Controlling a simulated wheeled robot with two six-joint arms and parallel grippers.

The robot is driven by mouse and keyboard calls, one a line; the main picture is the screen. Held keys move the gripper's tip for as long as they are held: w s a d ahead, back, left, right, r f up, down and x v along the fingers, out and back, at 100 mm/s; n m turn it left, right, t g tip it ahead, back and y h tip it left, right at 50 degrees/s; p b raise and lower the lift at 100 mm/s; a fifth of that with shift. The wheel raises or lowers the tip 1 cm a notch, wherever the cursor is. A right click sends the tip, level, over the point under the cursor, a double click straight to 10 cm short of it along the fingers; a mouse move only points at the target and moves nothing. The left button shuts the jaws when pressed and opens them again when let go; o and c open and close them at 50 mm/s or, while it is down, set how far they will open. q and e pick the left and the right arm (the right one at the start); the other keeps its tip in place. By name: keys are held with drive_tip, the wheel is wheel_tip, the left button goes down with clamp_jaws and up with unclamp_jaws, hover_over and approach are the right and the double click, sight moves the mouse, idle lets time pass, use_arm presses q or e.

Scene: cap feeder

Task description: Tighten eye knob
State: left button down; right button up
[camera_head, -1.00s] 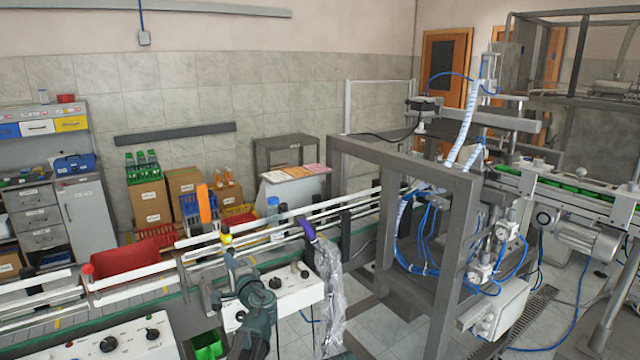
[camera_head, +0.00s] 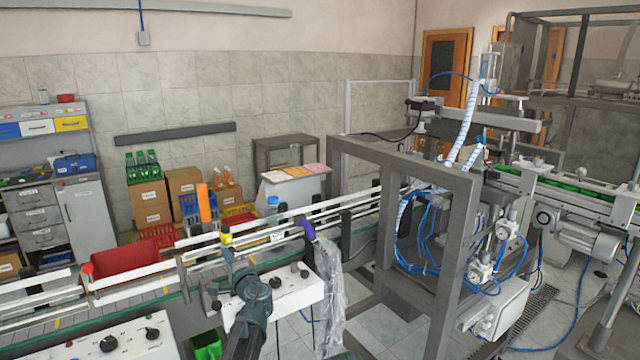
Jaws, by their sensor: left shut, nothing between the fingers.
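A small yellow and dark fitting (camera_head: 226,238) sits on the conveyor's side rail, left of centre. It may carry the eye knob, but it is too small to tell. My left gripper (camera_head: 229,256) is just below and in front of this fitting, its tip pointing up at it. It is shut with nothing between its fingers. I cannot tell whether it touches the fitting. My left arm comes up from the bottom of the picture.
The conveyor rails (camera_head: 330,208) run from lower left to the grey machine frame (camera_head: 463,230). A white control box (camera_head: 296,287) with black knobs stands right of my gripper. A purple-necked clear plastic sleeve (camera_head: 329,285) hangs beside it. A red bin (camera_head: 125,260) sits left.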

use_arm(q)
drive_tip(key=shift+w+d+f, duration=0.15)
drive_tip(key=shift+d, duration=0.1)
idle(0.5)
drive_tip(key=shift+f+b, duration=0.4)
drive_tip(key=shift+b, duration=0.15)
drive_tip(key=shift+f+b, duration=0.35)
drive_tip(key=shift+w+d+f, duration=0.1)
drive_tip(key=shift+f, duration=0.1)
idle(0.3)
drive_tip(key=shift+a+f+b, duration=0.1)
drive_tip(key=shift+a+b, duration=0.1)
drive_tip(key=shift+b, duration=0.1)
drive_tip(key=shift+s, duration=0.25)
drive_tip(key=shift+v, duration=2.9)
drive_tip(key=shift+s+a, duration=0.1)
drive_tip(key=shift+s, duration=0.15)
